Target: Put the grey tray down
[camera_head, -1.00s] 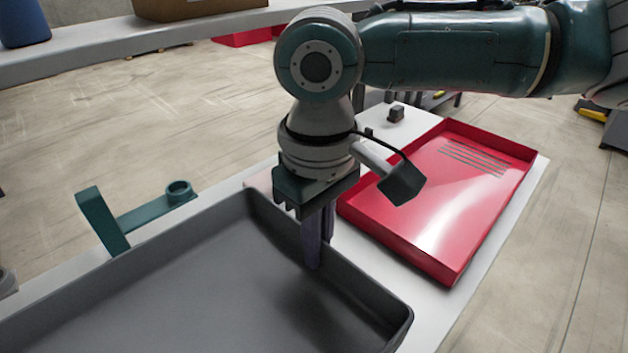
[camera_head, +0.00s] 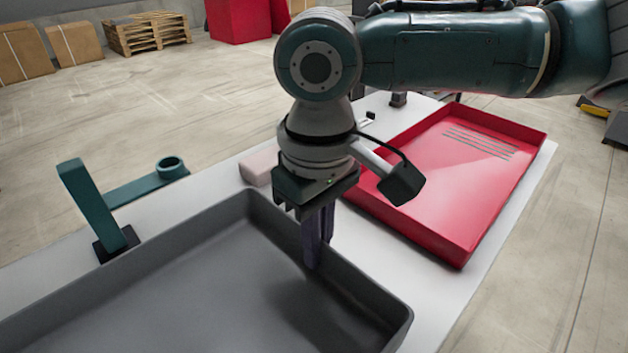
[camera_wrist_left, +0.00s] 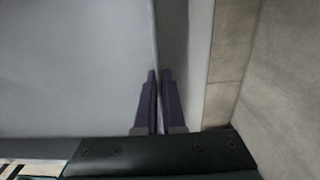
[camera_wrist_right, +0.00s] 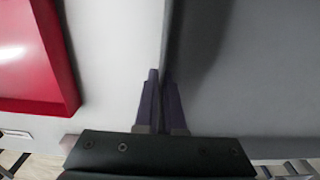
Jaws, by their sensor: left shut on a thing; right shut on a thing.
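The grey tray (camera_head: 190,285) fills the lower left of the head view, over the white table, and looks empty. My right gripper (camera_head: 318,250) is shut on the tray's far right wall, with one finger inside and one outside. The right wrist view shows its fingers (camera_wrist_right: 160,100) pinching the thin wall. In the left wrist view my left gripper (camera_wrist_left: 158,100) is shut on another wall of the tray (camera_wrist_left: 70,70). The left gripper is outside the head view. Whether the tray's underside touches the table is hidden.
A red tray (camera_head: 470,170) lies on the white table (camera_head: 440,290) to the right. A teal bracket with a ring (camera_head: 95,205) stands behind the grey tray. A pale pink block (camera_head: 260,167) lies behind its far corner. Wooden pallets (camera_head: 148,33) and boxes stand on the floor beyond.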

